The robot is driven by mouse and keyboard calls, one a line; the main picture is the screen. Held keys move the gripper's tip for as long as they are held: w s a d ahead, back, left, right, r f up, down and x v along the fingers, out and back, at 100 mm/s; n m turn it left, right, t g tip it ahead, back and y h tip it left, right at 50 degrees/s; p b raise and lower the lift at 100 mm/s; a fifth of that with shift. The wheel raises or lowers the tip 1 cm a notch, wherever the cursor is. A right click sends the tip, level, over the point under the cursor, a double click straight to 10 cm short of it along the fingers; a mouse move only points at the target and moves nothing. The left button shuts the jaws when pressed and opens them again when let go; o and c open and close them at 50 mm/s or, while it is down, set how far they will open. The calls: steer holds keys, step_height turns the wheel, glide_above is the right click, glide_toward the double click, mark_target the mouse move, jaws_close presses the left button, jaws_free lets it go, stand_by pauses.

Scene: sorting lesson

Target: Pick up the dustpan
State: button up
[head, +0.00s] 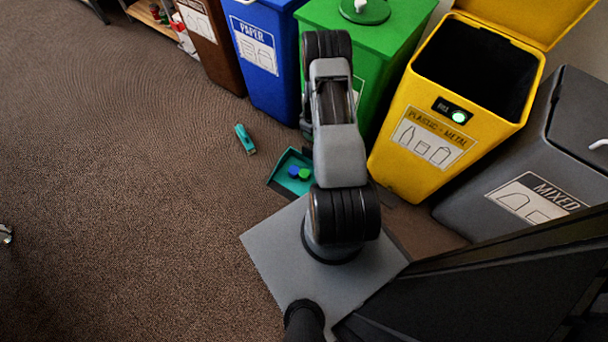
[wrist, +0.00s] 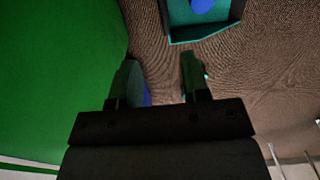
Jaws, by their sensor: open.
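The teal dustpan (head: 281,177) lies on the carpet in front of the green bin, its right side partly covered by my arm in the head view. A small blue piece (head: 293,171) and a green piece (head: 305,174) lie in it. In the wrist view the dustpan (wrist: 204,34) shows at the top, beyond the fingertips, with the blue piece (wrist: 202,5) inside. My gripper (wrist: 163,80) is open, its fingers apart and short of the dustpan in that view. Bare carpet shows between them. My arm hides the gripper in the head view.
A teal hand tool (head: 245,139) lies on the carpet left of the dustpan. Brown (head: 207,40), blue (head: 262,60), green (head: 385,45), open yellow (head: 420,150) and grey (head: 540,190) bins stand behind and to the right. The green bin (wrist: 60,70) fills the wrist view's left side.

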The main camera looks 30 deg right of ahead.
mark_target(311, 150)
steer(key=f+b, duration=0.1)
steer(key=f, duration=0.2)
steer(key=f+b, duration=0.1)
steer(key=f, duration=0.2)
steer(key=f+b, duration=0.1)
steer(key=f, duration=0.3)
steer(key=shift+s, duration=0.25)
steer(key=shift+s+a+f+b, duration=0.1)
steer(key=shift+f+b, duration=1.5)
steer(key=shift+f, duration=1.15)
steer(key=shift+r, duration=0.1)
steer(key=shift+c, duration=0.3)
jaws_close()
